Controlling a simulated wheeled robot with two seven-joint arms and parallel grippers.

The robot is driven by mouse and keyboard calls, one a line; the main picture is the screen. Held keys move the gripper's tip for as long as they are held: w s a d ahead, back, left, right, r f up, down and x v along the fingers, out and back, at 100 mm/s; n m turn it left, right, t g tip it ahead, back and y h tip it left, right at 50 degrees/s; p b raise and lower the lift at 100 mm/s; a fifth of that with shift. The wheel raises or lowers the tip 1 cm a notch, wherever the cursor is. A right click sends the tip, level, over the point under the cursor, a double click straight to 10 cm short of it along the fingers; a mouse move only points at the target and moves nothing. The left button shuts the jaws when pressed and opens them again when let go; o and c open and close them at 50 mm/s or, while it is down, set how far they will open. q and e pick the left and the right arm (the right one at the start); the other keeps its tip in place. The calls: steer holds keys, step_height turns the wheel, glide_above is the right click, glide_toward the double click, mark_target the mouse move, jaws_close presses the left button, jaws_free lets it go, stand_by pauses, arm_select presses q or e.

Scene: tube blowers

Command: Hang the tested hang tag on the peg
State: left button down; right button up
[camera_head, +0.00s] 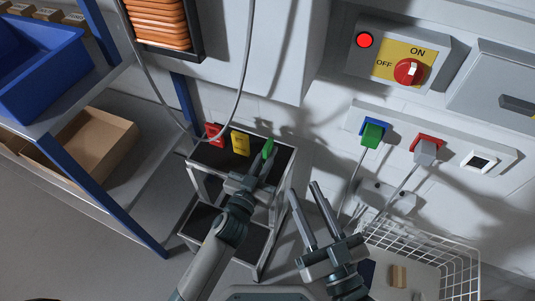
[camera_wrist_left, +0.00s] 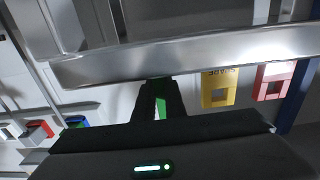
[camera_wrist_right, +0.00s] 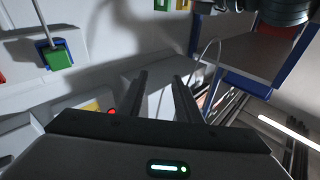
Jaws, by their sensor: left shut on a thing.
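A green tag (camera_head: 268,148) is at the back edge of a small black-topped metal stand (camera_head: 285,160), to the right of a yellow tag (camera_head: 240,143) and a red tag (camera_head: 215,134). My left gripper (camera_head: 264,164) is shut on the green tag, which shows as a narrow green strip (camera_wrist_left: 160,111) between its fingers in the left wrist view. The lettering on the green tag cannot be read. My right gripper (camera_head: 314,207) is open and empty, lower and to the right of the stand. I cannot make out a peg.
A wall panel has a red rotary switch (camera_head: 408,72) and a lit red lamp (camera_head: 364,40). Below it are a green plug (camera_head: 373,135) and a grey plug (camera_head: 425,151) on cables. A white wire basket (camera_head: 459,262) stands lower right. Shelves with a blue bin (camera_head: 45,75) are left.

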arm_select(q)
steer(key=shift+f, duration=0.1)
arm_select(e)
steer(key=shift+r, duration=0.1)
arm_select(q)
steer(key=c, duration=1.8)
jaws_free()
arm_select(e)
steer(key=shift+r, duration=0.1)
